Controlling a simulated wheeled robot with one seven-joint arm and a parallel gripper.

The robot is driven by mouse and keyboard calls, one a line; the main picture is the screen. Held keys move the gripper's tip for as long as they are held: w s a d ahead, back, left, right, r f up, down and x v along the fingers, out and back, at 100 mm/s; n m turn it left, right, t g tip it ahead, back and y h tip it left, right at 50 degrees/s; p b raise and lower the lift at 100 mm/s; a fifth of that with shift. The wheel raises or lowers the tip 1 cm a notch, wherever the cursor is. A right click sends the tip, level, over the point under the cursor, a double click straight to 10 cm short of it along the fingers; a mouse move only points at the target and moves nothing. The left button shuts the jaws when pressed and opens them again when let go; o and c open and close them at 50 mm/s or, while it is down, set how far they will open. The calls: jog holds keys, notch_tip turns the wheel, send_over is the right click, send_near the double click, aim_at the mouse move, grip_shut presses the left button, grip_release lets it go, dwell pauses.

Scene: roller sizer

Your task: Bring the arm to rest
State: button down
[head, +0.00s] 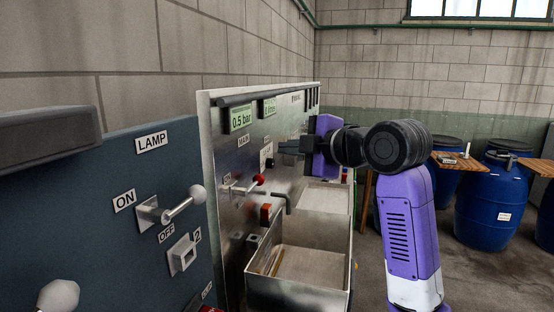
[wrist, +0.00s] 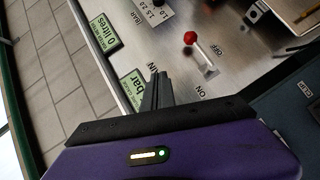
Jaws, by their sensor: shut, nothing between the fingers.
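My arm (head: 407,220), purple with black joints, reaches out in front of the steel control panel (head: 226,122) in the head view. My gripper (head: 288,146) is close to the panel's face, its dark fingers pointing left. In the wrist view my gripper (wrist: 157,88) shows its two fingers together, with nothing held. The fingers lie near the green bar display (wrist: 134,88) in that picture; I cannot tell the exact gap to the panel.
A red-knobbed lever (wrist: 191,38) stands out from the panel, also visible in the head view (head: 260,178). Below are steel trays (head: 300,270). A blue panel (head: 110,190) with a LAMP lever (head: 185,204) is at left. Blue barrels (head: 487,212) stand behind at right.

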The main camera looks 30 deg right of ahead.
jog(key=shift+s+d+r, duration=0.15)
jog(key=shift+s+r, duration=0.05)
jog(key=shift+s, duration=0.15)
dwell(0.4)
